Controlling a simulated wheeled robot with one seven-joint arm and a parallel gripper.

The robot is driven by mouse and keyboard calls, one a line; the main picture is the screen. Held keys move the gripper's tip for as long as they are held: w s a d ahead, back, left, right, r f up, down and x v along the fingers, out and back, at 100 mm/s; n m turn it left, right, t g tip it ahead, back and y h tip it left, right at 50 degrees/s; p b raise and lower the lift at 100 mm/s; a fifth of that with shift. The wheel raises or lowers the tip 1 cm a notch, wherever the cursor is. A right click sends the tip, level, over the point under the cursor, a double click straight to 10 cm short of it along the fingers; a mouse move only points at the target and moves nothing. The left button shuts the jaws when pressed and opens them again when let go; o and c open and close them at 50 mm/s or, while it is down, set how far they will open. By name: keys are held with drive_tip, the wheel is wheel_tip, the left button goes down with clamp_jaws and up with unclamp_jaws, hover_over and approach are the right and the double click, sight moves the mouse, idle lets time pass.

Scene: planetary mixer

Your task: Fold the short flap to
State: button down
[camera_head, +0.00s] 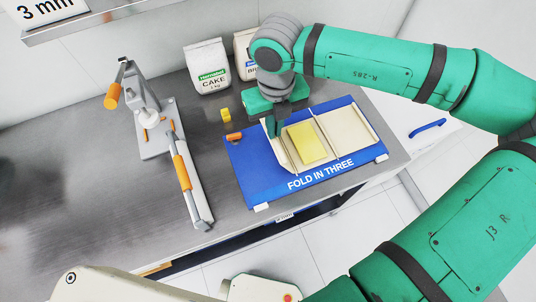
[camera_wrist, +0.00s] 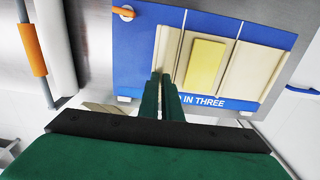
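A cream dough sheet lies on a blue board (camera_head: 248,183) marked "FOLD IN THREE". A yellow slab (camera_head: 307,143) lies on its middle part; it also shows in the wrist view (camera_wrist: 205,64). The left flap (camera_head: 286,157) is narrower and seems tilted up in the head view. The right flap (camera_head: 342,123) lies flat; it also shows in the wrist view (camera_wrist: 253,72). My gripper (camera_head: 272,129) points down by the left flap. In the wrist view its two fingers (camera_wrist: 162,76) are together at the flap's near end. I cannot tell whether dough is between them.
A lever press (camera_head: 150,118) and an orange-gripped bar (camera_head: 190,184) stand to the left. Flour bags (camera_head: 208,68) stand behind. A small yellow block (camera_head: 226,115) and an orange piece (camera_head: 234,136) lie by the board. A blue handle (camera_head: 428,128) is at right.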

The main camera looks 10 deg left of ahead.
drive_tip(key=shift+w+d+r, duration=0.1)
drive_tip(key=shift+w+d, duration=0.4)
drive_tip(key=shift+d, duration=0.3)
drive_tip(key=shift+w+d+r, duration=0.1)
drive_tip(key=shift+w+d, duration=0.35)
drive_tip(key=shift+d, duration=0.3)
drive_tip(key=w+d, duration=0.1)
drive_tip(key=d, duration=0.1)
drive_tip(key=shift+w+d+f, duration=0.1)
drive_tip(key=shift+w+d, duration=0.2)
drive_tip(key=shift+w, duration=0.05)
drive_tip(key=shift+s, duration=0.1)
